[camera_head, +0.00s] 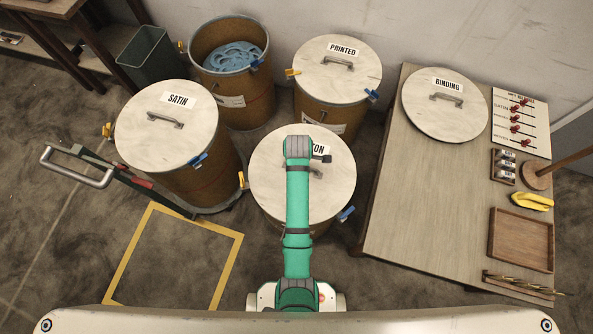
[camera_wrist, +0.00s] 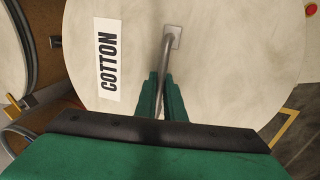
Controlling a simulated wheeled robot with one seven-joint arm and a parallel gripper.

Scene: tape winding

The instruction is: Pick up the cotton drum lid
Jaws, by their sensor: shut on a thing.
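The cotton drum lid (camera_head: 335,187) is a round pale disc at the centre of the head view, partly hidden behind my arm; only "ON" of its label shows there. In the wrist view the lid (camera_wrist: 225,60) fills most of the picture, with its "COTTON" label (camera_wrist: 108,60) to the left of the metal handle (camera_wrist: 168,48). My gripper (camera_wrist: 160,88) is shut on the handle, its green fingers on either side of the bar. In the head view the fingers are hidden by my arm. I cannot tell whether the lid rests on its drum or is lifted.
The lidded satin drum (camera_head: 190,165) stands left and the printed drum (camera_head: 335,108) behind. An open drum (camera_head: 232,95) holds blue material. The binding lid (camera_head: 440,120) lies on the table (camera_head: 410,215) at right. A yellow floor frame (camera_head: 130,255) encloses clear floor at front left.

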